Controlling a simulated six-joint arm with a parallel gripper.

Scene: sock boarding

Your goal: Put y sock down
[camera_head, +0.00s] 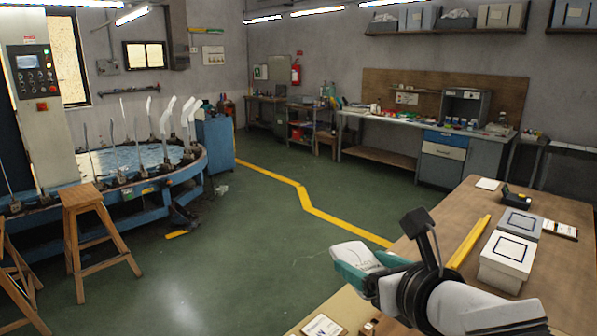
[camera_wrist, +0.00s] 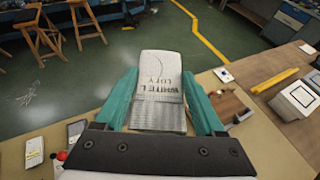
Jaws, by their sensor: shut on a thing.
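My gripper (camera_wrist: 159,76) is shut on a pale grey-white sock (camera_wrist: 160,68), with its teal fingers on either side of it. The sock has dark printed lettering and sticks out ahead of the fingertips. In the head view my gripper (camera_head: 348,268) hangs near the left edge of the wooden table, and the sock (camera_head: 357,254) shows as a white shape against the green floor. Its lower part is hidden between the fingers. It seems to be clear of any surface.
The wooden table (camera_head: 555,260) bears white boxes (camera_head: 508,254), a yellow bar (camera_head: 469,241) and small cards (camera_head: 323,327). A blue round machine (camera_head: 100,208) with several upright pale forms stands at left, with wooden stools (camera_head: 88,200) before it. The floor between is open.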

